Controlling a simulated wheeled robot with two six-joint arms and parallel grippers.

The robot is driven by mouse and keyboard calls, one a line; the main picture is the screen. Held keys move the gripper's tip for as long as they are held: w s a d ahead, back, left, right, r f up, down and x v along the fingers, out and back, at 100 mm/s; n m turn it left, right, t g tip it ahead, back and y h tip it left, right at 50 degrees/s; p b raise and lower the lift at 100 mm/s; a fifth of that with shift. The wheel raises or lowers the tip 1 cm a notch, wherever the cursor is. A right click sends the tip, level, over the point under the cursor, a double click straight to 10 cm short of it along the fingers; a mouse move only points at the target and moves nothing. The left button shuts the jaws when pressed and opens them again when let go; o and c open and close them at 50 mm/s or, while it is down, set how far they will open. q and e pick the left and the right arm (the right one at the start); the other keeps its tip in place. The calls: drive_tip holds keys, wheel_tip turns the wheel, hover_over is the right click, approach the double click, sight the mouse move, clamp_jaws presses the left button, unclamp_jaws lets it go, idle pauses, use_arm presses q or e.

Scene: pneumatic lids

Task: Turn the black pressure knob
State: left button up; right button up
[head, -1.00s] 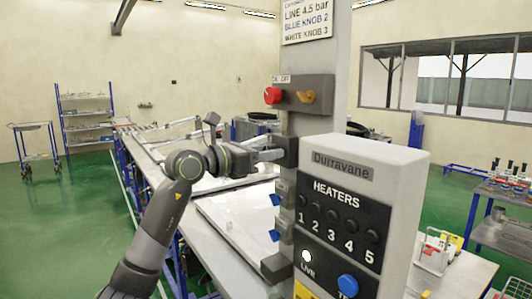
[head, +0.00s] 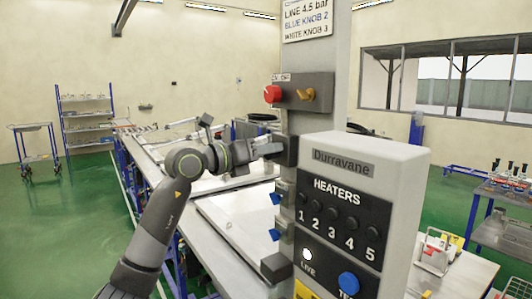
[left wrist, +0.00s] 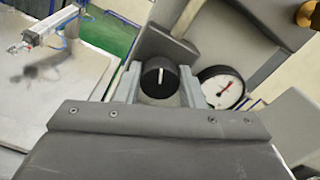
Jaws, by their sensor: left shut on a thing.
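The black pressure knob (left wrist: 160,76) shows in the left wrist view, a round black cap with a white pointer line running nearly straight up in the picture. My left gripper (left wrist: 158,86) is shut on it, one grey finger at each side. In the head view my left gripper (head: 272,149) reaches from the left to a dark block on the grey column (head: 300,120); the knob itself cannot be made out there. A round white gauge (left wrist: 222,88) with a red needle sits right of the knob in the left wrist view. My right gripper is not in view.
A heater panel (head: 340,215) stands close at the right. Blue-and-grey parts (head: 275,198) line the column below, beside a long pale table (head: 215,215).

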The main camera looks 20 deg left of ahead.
use_arm(q)
drive_tip(key=shift+n, duration=0.6)
drive_tip(key=o, duration=1)
drive_tip(key=shift+b+v, duration=4.55)
drive_tip(key=shift+v, duration=4.15)
